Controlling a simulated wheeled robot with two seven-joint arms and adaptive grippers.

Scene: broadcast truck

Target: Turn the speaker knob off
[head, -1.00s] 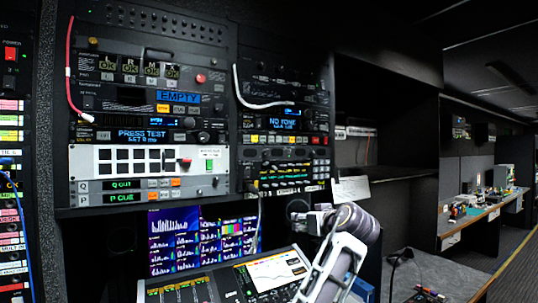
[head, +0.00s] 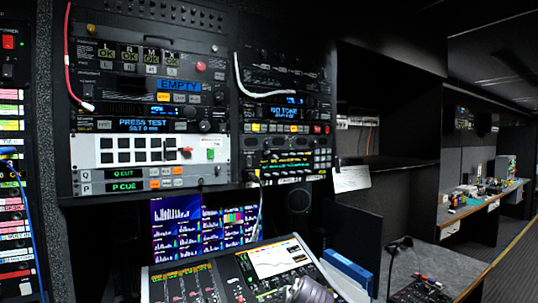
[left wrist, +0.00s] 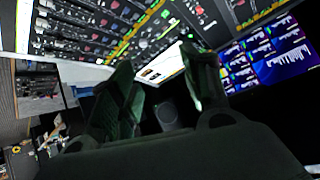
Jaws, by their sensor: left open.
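A round dark speaker (head: 298,200) sits in the dark panel under the right-hand rack, right of the monitor screens. It also shows in the left wrist view (left wrist: 167,112) as a round grey shape, beyond and between my fingers. I cannot make out its knob in either view. My left gripper (left wrist: 156,62) is open, its two dark fingers apart with nothing between them. How far it is from the speaker is unclear. In the head view only a grey arm link of mine shows at the bottom edge. My right gripper is out of view.
A mixing console (head: 230,282) juts out below the speaker and the monitor screens (head: 205,225). Rack units (head: 150,110) with knobs and a hanging red cable (head: 70,60) fill the wall above. A blue box (head: 347,269) stands right of the console. A desk with a keypad (head: 422,292) lies further right.

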